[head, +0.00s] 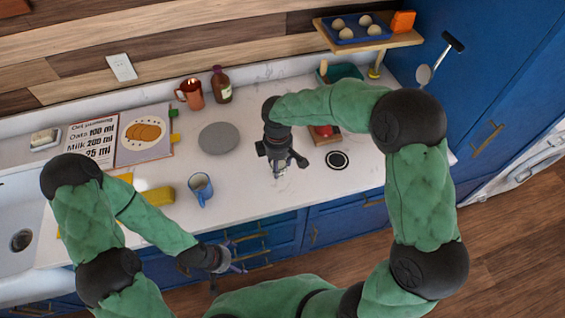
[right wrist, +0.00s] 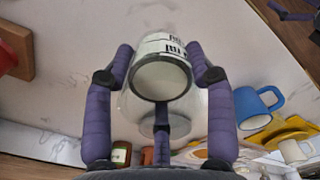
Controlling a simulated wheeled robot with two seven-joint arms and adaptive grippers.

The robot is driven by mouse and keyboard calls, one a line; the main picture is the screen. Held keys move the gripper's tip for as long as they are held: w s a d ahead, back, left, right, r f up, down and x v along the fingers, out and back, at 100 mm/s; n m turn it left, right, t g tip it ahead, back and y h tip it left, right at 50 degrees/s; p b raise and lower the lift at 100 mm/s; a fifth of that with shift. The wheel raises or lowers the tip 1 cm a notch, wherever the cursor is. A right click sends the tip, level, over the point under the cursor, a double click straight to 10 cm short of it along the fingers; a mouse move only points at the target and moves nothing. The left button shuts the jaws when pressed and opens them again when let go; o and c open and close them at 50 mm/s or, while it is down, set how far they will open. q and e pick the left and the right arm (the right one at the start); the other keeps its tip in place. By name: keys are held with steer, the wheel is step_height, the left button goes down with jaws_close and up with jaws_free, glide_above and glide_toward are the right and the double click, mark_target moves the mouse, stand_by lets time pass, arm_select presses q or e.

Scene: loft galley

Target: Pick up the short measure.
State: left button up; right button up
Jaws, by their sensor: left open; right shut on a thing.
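The short measure is a clear glass vessel with a pale, dark-lettered band. In the right wrist view the measure (right wrist: 162,75) sits between the fingers of my right gripper (right wrist: 160,78), which is shut on it. In the head view my right gripper (head: 283,166) is over the middle of the counter, and the glass is mostly hidden below it. I cannot tell whether the measure touches the counter. My left gripper (head: 236,262) is open and empty in front of the counter's drawers.
A blue mug (head: 200,190), a grey round plate (head: 219,138) and an open recipe book (head: 118,140) lie to the left. A red-brown mug (head: 190,94) and brown bottle (head: 221,85) stand behind. A black-ringed disc (head: 337,160) lies right of my right gripper.

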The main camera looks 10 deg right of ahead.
steer(key=s+a+r, duration=0.4)
steer(key=s+a, duration=0.1)
steer(key=a, duration=0.2)
steer(key=shift+s+a+r, duration=0.3)
steer(key=shift+r, duration=0.1)
stand_by(0.3)
steer(key=shift+s, duration=0.15)
